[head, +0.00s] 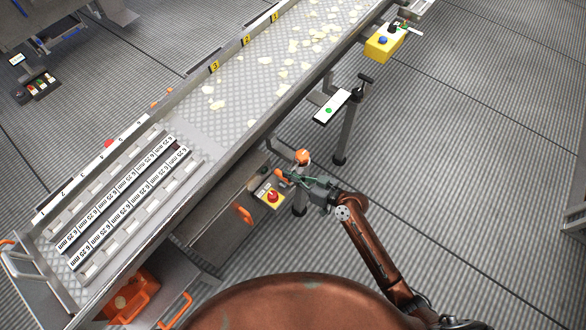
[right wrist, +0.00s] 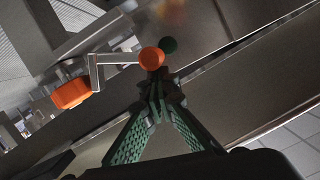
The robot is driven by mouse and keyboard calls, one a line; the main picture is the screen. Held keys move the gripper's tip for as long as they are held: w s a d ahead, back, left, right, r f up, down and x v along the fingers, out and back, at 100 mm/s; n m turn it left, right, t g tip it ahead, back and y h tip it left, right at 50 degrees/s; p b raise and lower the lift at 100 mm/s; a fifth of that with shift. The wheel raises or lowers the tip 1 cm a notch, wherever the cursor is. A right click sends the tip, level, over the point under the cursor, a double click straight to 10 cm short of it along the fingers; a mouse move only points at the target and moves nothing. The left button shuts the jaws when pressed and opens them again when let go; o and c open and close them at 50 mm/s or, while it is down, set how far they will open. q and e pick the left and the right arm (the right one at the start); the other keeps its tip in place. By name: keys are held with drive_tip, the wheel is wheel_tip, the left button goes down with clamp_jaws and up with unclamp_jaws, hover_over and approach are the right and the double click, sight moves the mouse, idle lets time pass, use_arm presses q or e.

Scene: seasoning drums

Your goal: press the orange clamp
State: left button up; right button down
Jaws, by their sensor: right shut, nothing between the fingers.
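My right gripper (head: 290,176) reaches in from the lower right, beside the conveyor's near side. Its green fingers are together and empty. A rounded orange part (head: 281,175) shows right at the fingertips, and an orange knob (head: 302,157) stands just above them. In the right wrist view, the closed fingertips (right wrist: 165,88) point at a round orange end (right wrist: 152,58) on a bent metal bar. They appear close to it; I cannot tell whether they touch. A larger orange block (right wrist: 70,93) lies to the left. My left gripper is not in view.
The conveyor (head: 190,128) carries pale chips and striped label rails. A white panel with a green button (head: 330,107) and a yellow control box (head: 384,43) stand farther up.

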drive_tip(key=shift+s+a+f+n, duration=0.2)
drive_tip(key=shift+s+f+n, duration=0.2)
drive_tip(key=shift+f+n, duration=0.2)
drive_tip(key=shift+s+a+f+n+t+h, duration=0.2)
drive_tip(key=shift+f+n+t+h, duration=0.1)
drive_tip(key=shift+f+n+t, duration=0.25)
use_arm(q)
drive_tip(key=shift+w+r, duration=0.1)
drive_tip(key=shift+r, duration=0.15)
use_arm(e)
drive_tip(key=shift+a+f+n, duration=0.1)
drive_tip(key=shift+n, duration=0.15)
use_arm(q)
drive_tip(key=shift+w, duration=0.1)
use_arm(e)
wheel_tip(320, 180, up, 5)
drive_tip(key=p, duration=0.3)
drive_tip(key=shift+p, duration=0.3)
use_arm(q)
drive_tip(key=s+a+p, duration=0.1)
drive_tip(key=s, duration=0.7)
use_arm(e)
drive_tip(key=v, duration=1)
drive_tip(key=shift+f, duration=0.25)
